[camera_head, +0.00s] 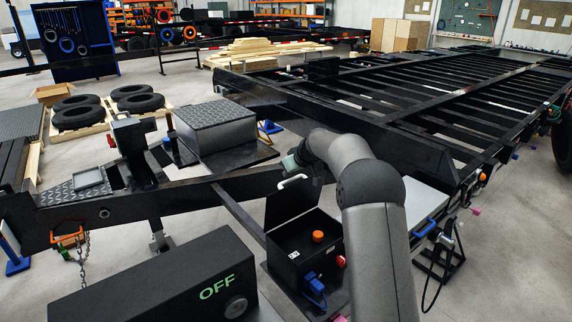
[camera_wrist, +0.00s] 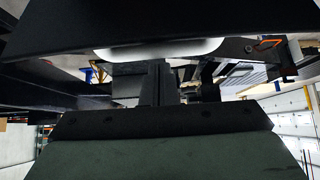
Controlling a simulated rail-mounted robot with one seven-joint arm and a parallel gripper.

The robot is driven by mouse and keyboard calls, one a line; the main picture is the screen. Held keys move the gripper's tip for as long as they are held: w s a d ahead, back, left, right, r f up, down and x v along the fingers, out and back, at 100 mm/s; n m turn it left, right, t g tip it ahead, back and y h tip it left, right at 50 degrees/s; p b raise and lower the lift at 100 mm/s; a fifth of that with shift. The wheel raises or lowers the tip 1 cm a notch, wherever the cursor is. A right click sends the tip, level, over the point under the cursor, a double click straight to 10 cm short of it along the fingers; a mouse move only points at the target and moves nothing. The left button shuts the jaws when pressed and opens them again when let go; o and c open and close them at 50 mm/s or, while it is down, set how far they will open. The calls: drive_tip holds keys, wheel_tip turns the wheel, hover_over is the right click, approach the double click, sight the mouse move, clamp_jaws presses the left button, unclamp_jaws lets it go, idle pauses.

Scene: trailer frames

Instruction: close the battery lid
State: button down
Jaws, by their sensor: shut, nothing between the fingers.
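My gripper (camera_wrist: 157,80) is shut and empty, close to the lid's handle side. In the head view, it is mostly hidden by my arm; contact with the lid cannot be told.
A black box marked OFF (camera_head: 165,282) stands front left. Black trailer frame beams (camera_head: 130,203) run behind the battery box. A grey tread-plate box (camera_head: 215,126) sits beyond the lid. A blue connector (camera_head: 315,285) is on the battery box's front.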

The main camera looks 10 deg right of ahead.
drive_tip(key=shift+s+d, duration=0.1)
drive_tip(key=shift+s, duration=0.25)
drive_tip(key=shift+f, duration=0.1)
drive_tip(key=shift+f+b, duration=0.2)
drive_tip(key=shift+b, duration=0.4)
drive_tip(key=shift+s+d+r+t+b, duration=0.1)
drive_tip(key=shift+s+d+t+b, duration=0.3)
drive_tip(key=shift+b, duration=0.7)
